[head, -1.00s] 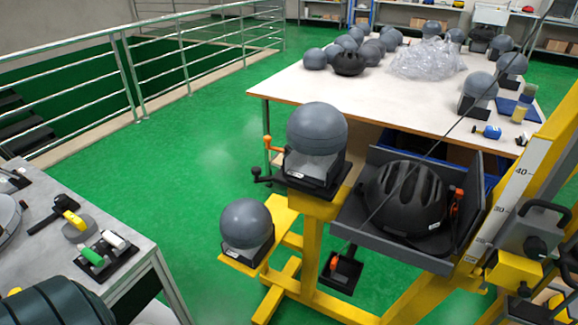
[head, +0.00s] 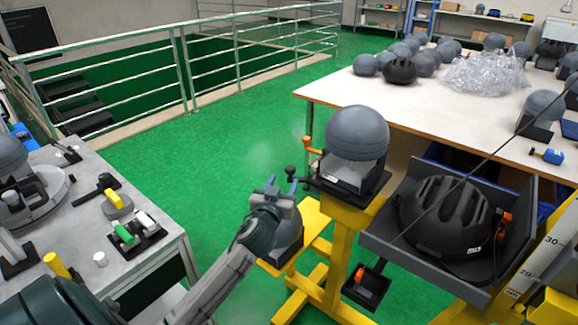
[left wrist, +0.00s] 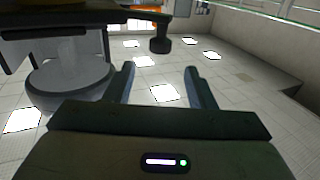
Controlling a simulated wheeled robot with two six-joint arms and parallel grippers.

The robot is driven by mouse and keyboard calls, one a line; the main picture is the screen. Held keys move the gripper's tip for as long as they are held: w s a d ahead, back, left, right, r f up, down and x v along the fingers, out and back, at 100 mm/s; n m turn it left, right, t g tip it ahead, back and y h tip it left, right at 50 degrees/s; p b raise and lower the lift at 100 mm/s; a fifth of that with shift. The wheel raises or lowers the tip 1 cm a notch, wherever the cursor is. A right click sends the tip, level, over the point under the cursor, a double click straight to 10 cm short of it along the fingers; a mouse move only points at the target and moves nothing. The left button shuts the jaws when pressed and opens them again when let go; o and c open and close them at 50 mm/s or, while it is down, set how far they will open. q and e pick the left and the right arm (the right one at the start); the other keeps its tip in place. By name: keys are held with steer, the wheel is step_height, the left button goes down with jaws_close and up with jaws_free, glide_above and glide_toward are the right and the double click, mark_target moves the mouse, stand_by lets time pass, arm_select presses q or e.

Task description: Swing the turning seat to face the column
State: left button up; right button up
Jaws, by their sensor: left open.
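A grey ball-shaped headform (head: 357,132) sits on a black seat (head: 368,188) on top of a yellow post. This looks like the turning seat. A black-knobbed handle (head: 290,171) sticks out from its left side, and an orange lever (head: 312,146) stands above it. My left gripper (head: 281,184) is open and empty, just below and left of the black knob. In the left wrist view, its open fingers (left wrist: 159,84) point toward a black knob (left wrist: 160,45), apart from it. The yellow column with a scale (head: 545,250) is at the lower right. My right gripper is out of view.
A black helmet (head: 445,215) lies in a grey tray (head: 400,250) right of the seat. A second grey headform (head: 289,235) on a lower yellow arm is partly hidden behind my left arm. A grey bench (head: 75,210) stands left, a white-topped table (head: 430,100) behind.

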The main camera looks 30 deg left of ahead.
arm_select(q)
steer(key=p+x, duration=0.1)
steer(key=x, duration=0.9)
steer(key=shift+p, duration=0.4)
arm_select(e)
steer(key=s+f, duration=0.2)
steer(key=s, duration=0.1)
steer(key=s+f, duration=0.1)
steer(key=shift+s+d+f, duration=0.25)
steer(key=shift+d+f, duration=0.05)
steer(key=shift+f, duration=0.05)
arm_select(q)
steer(key=shift+f, duration=0.15)
jaws_close()
